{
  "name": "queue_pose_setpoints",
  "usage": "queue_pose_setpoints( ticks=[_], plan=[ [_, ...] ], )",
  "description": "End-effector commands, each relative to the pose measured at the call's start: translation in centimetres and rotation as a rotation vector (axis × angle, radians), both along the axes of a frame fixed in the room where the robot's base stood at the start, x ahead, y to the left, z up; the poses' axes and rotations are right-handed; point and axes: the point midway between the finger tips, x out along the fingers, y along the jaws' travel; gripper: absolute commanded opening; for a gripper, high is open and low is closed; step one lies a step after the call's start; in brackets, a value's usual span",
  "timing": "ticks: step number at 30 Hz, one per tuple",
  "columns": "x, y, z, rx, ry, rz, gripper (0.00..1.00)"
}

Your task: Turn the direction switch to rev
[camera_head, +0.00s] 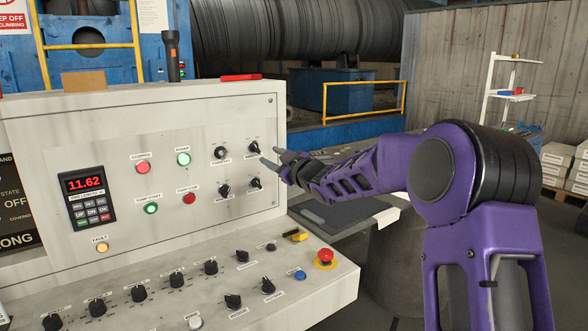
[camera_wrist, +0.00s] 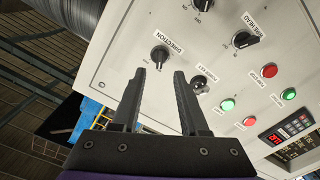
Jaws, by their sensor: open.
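The direction switch (camera_head: 254,147) is a black rotary knob at the upper right of the control panel's upright face. In the wrist view the same knob (camera_wrist: 159,55), with a DIRECTION label beside it, shows just beyond the fingertips and between them. Its pointer setting is too small to read. My gripper (camera_head: 271,156) is just to the right of the knob in the head view, pointing at the panel. In the wrist view my gripper (camera_wrist: 158,72) is open and empty, its two dark fingers apart. I see no clear contact with the knob.
Another black knob (camera_head: 221,152) sits left of the switch, and two more knobs (camera_head: 256,182) (camera_head: 224,190) sit below. The sloped desk carries several knobs and a red emergency button (camera_head: 325,256). A torch (camera_head: 172,57) stands on the panel top.

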Motion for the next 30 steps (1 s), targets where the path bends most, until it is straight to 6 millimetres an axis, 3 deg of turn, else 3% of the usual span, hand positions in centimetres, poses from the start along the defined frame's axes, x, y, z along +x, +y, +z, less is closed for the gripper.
queue_pose_setpoints(
  ticks=[6,13,19,30],
  plan=[
    [-4.1,-2.9,0.1,-0.003,-0.002,-0.004,0.44],
    [-7.5,-5.1,0.1,-0.002,-0.001,-0.001,0.44],
    [-8.6,-5.8,0.1,0.0,-0.002,0.0,0.44],
    [-8.6,-5.8,-0.1,-0.011,0.0,-0.001,0.44]
  ],
)
